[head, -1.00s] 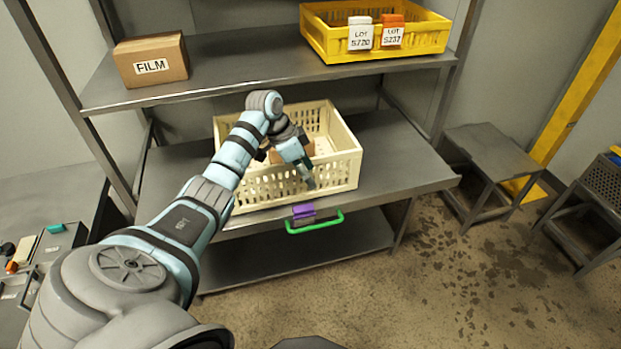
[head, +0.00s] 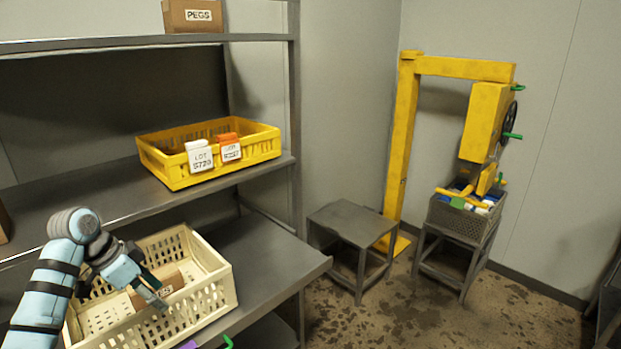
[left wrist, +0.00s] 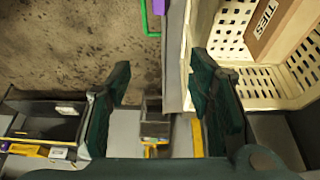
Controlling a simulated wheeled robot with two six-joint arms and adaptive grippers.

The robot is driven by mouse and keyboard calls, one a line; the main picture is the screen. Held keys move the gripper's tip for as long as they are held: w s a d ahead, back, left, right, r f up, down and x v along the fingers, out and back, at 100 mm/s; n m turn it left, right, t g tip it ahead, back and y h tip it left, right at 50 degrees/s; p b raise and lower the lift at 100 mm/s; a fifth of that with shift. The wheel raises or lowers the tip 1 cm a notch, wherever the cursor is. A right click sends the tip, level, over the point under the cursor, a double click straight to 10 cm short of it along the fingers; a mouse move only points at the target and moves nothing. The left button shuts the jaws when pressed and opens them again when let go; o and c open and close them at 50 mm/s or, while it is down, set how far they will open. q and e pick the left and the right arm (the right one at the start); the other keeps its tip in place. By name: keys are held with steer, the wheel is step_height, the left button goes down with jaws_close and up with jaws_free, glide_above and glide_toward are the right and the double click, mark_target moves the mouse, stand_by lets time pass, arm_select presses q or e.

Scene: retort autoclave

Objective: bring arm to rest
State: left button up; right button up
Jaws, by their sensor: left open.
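My left gripper (head: 154,286) is over the cream perforated crate (head: 217,293) on the middle shelf, at the left of the head view. In the left wrist view its two dark fingers (left wrist: 162,108) stand wide apart with nothing between them. A brown labelled box (head: 169,282) lies inside the crate, partly hidden by the gripper. It also shows in the left wrist view (left wrist: 285,28), right of the fingers. My right gripper is not in view.
A yellow crate (head: 218,172) with two lot tags stands on the shelf above. A PEGS box (head: 193,16) is higher up. A grey stool (head: 352,222), a yellow frame (head: 404,140) and a stand with a grey bin (head: 458,222) are at right. Stained floor (head: 340,318) lies open in front.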

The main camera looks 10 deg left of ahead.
arm_select(q)
steer(key=s+d+f+y, duration=0.1)
steer(key=s+d+f, duration=0.25)
steer(key=f, duration=0.25)
steer(key=s+d+f+n+g, duration=0.1)
steer(key=s+d+f, duration=0.25)
steer(key=f, duration=0.25)
steer(key=s+d+f+y, duration=0.1)
steer(key=s+d+f, duration=0.1)
steer(key=d+f, duration=0.25)
steer(key=s+d+f+n+t+y, duration=0.1)
steer(key=s+d+n, duration=0.2)
steer(key=s, duration=0.6)
steer(key=s+d+f+n+y, duration=0.15)
steer(key=s+d, duration=0.25)
steer(key=s, duration=0.5)
step_height(320, 180, down, 22)
steer(key=s+a+g+b, duration=0.1)
steer(key=s+a+b, duration=0.1)
steer(key=s+f+n+g+b, duration=0.1)
steer(key=s+f, duration=1.2)
steer(key=shift+a+f+h, duration=0.3)
steer(key=shift+a+h, duration=0.05)
steer(key=shift+h, duration=0.1)
steer(key=shift+s, duration=0.1)
